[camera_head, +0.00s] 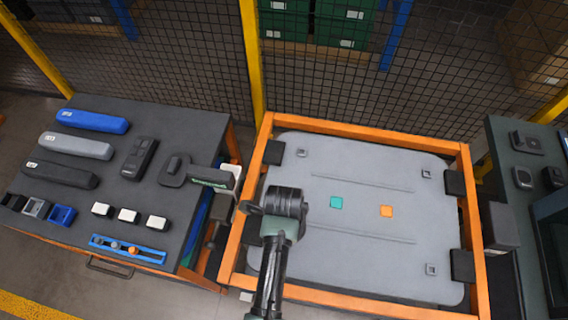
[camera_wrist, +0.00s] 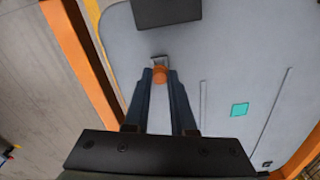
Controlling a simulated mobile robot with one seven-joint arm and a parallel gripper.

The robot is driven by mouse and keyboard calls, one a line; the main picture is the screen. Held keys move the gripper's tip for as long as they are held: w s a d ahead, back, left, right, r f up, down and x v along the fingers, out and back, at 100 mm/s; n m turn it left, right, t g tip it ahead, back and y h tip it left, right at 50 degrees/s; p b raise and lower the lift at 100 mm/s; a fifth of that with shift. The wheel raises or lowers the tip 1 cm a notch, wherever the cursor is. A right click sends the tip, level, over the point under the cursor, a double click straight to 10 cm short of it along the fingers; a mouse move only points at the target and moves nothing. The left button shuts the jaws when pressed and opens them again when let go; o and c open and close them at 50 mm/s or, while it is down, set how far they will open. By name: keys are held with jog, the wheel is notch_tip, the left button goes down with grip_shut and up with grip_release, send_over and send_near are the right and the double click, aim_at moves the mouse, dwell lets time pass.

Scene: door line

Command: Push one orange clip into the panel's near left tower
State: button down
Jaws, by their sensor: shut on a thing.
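The grey panel (camera_head: 360,210) lies in an orange frame, and it also fills much of the wrist view (camera_wrist: 225,60). My gripper (camera_wrist: 160,75) is shut on an orange clip (camera_wrist: 160,77), which shows between the fingertips. In the head view my arm hides the fingertips, the clip and the near left tower. Three other towers show: far left (camera_head: 302,152), far right (camera_head: 426,174) and near right (camera_head: 431,269).
Dark clamp blocks hold the panel edge; one (camera_wrist: 165,10) is just beyond the tower. The orange frame rail (camera_wrist: 85,65) runs left of my fingers. A dark table (camera_head: 120,190) stands left, with a blue rack (camera_head: 130,249). The panel's middle has teal and orange squares.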

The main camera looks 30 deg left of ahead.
jog(key=shift+f+b, duration=0.7)
jog(key=shift+f, duration=0.55)
dwell(0.9)
dwell(0.4)
jog(key=c, duration=0.7)
grip_release()
jog(key=shift+r, duration=0.1)
notch_tip(320, 180, up, 13)
jog(key=shift+f, duration=0.1)
